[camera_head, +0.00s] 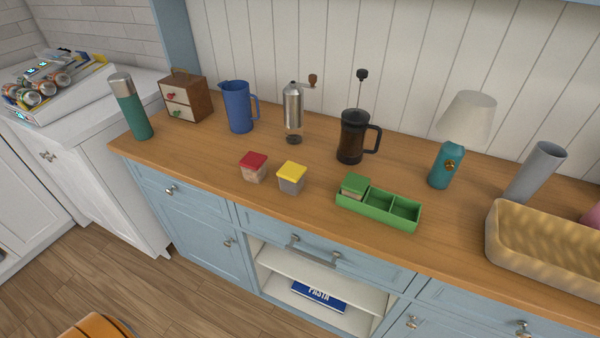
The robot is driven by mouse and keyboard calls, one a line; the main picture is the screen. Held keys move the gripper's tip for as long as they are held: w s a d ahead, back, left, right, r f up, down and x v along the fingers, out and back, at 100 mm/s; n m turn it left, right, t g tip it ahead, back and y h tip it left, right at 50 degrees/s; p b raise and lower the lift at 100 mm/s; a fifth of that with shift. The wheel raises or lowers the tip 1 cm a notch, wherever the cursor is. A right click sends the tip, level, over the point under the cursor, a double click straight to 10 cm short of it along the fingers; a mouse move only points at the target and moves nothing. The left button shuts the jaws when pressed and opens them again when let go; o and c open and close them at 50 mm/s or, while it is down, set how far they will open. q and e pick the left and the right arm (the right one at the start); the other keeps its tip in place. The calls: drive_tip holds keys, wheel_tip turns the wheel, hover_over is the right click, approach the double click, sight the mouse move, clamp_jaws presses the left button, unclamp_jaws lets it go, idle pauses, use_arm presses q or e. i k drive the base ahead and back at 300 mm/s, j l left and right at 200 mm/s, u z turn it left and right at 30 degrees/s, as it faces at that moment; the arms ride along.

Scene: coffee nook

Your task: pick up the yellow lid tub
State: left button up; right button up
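The yellow lid tub (291,179) stands upright on the wooden counter near its front edge. It has a yellow lid and a greyish see-through body. A similar tub with a red lid (253,167) stands just to its left, with a small gap. A third tub with a green lid (354,186) sits in the left compartment of a green divided tray (378,218) to the right. The tray's other two compartments look empty. Neither of my grippers shows in the head view.
Behind the tubs stand a coffee grinder (293,108), a blue pitcher (238,107) and a French press (352,137). A teal flask (131,108) and small drawer box (185,98) are left. A lamp (448,160) and wicker basket (540,240) are right. Counter around the yellow lid tub is clear.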

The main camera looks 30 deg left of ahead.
sight(291, 175)
drive_tip(key=j, duration=1.3)
drive_tip(key=u, duration=0.05)
